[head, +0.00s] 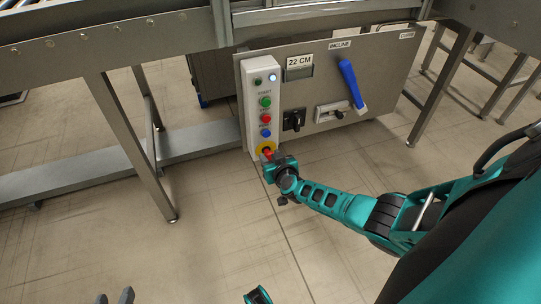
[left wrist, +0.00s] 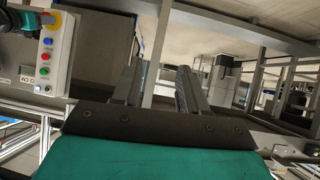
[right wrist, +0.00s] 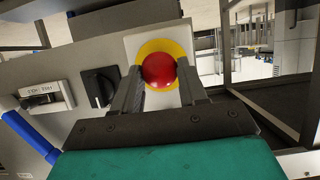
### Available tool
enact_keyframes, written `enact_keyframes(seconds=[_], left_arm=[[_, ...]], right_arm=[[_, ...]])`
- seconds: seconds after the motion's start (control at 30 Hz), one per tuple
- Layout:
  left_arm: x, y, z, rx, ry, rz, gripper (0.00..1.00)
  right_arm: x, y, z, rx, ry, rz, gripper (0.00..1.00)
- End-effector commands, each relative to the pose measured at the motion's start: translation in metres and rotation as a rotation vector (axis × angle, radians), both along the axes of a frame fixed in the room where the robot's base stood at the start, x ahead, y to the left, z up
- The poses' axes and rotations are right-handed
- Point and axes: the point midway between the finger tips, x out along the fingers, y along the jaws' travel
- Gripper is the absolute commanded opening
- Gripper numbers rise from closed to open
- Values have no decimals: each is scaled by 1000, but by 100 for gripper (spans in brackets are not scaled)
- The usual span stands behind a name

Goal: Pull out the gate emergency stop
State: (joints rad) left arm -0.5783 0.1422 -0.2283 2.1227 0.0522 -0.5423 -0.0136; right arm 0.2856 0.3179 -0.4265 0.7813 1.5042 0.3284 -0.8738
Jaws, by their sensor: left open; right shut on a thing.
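The gate emergency stop is a red mushroom button (right wrist: 158,70) on a yellow round plate (right wrist: 178,50), at the bottom of the light grey button box (head: 250,112). In the head view my right gripper (head: 267,154) is at the button and covers most of it, with the yellow plate showing above. In the right wrist view my right gripper (right wrist: 158,92) has one finger on each side of the red head and is shut on it. My left gripper (head: 114,297) is open and empty, low at the bottom left of the head view, away from the panel.
Above the stop are blue, red and green buttons (head: 265,102) and lamps. To the right are a black rotary switch (head: 294,120), a slider (head: 333,112), a blue lever (head: 351,83) and a display (head: 299,72). A conveyor leg (head: 133,150) stands left; open floor lies in front.

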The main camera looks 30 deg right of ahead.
Motion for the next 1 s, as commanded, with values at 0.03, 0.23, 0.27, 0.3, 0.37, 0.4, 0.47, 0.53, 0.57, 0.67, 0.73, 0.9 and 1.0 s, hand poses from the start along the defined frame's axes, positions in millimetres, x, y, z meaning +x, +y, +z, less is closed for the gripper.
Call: enact_keyframes(seconds=[0.03,0.23,0.27,0.3,0.37,0.4,0.47,0.53,0.57,0.67,0.73,0.9,1.0], left_arm=[[-1,1,-2,2,4,1,43],[-1,1,-4,4,8,1,43],[-1,1,-4,4,8,1,43],[-1,1,-4,4,8,1,43],[-1,1,-4,4,8,1,43],[-1,1,-4,4,8,1,43],[-1,1,-3,4,8,1,43],[-1,1,-3,3,7,1,43],[-1,1,-2,3,7,1,43],[-1,1,3,3,4,2,43],[0,2,9,3,-1,3,43],[0,5,28,9,-14,10,43],[-2,9,34,17,-11,15,43]], right_arm=[[-1,0,-1,1,2,1,0],[-1,0,-1,1,2,1,54],[-1,0,-1,1,2,1,57],[-1,0,-1,1,2,1,60],[0,0,-1,1,1,1,64],[0,0,-1,1,1,1,64],[0,0,-1,0,1,0,64],[0,0,-1,0,1,0,64],[0,0,0,0,1,0,64],[-3,1,2,0,2,0,64],[-9,2,5,2,3,0,64],[-32,8,18,2,5,1,64],[-50,12,26,3,4,-1,64]])
